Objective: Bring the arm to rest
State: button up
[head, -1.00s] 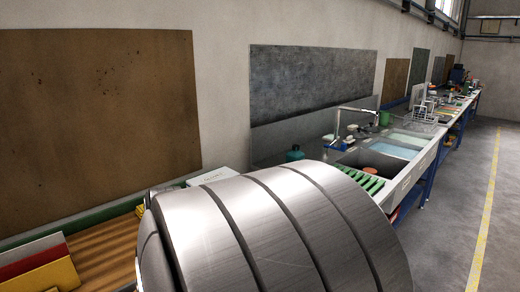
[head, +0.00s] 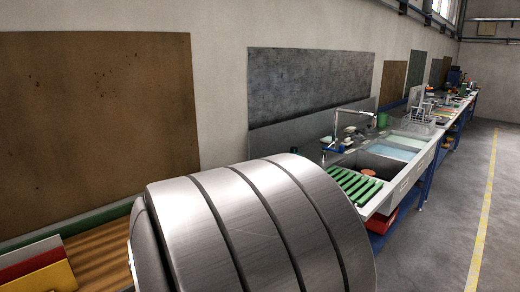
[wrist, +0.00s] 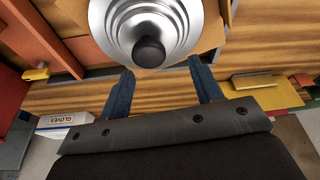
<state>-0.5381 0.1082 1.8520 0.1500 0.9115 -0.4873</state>
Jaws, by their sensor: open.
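My gripper (wrist: 160,70) shows in the wrist view with its two blue fingers apart and nothing between them. Just beyond the fingertips is a round, stepped silver metal lid (wrist: 118,28) with a black knob (wrist: 150,52). The lid is cut off by the top of the picture, and I cannot tell what is under it. In the head view my gripper is out of sight, and a big ribbed metal part of my arm fills the lower middle and hides much of the bench.
A wooden bench top (wrist: 85,98) lies under the gripper. A white gloves box (wrist: 65,120) is at lower left in the wrist view. A sink (head: 370,164) with a green rack (head: 357,186) is on the right; open floor lies beyond.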

notch_tip(320, 180, down, 3)
jog(key=shift+f, duration=0.1)
jog(key=v, duration=1.2)
jog(key=x, duration=1.1)
jog(key=shift+f, duration=0.4)
jog(key=shift+w+a+r, duration=0.1)
jog(key=shift+w+a, duration=0.05)
jog(key=shift+w, duration=0.05)
notch_tip(320, 180, up, 4)
jog(key=shift+f, duration=0.25)
jog(key=d+r, duration=0.7)
jog(key=d, duration=0.4)
jog(key=w+a+f, duration=0.4)
jog(key=w+a, duration=0.1)
jog(key=w, duration=0.4)
jog(key=w+a+f, duration=0.4)
jog(key=w+a, duration=0.2)
jog(key=w, duration=0.2)
jog(key=w+a+f, duration=0.4)
jog(key=w+a, duration=0.2)
jog(key=w, duration=0.3)
jog(key=shift+w+f, duration=0.3)
jog(key=shift+f, duration=0.1)
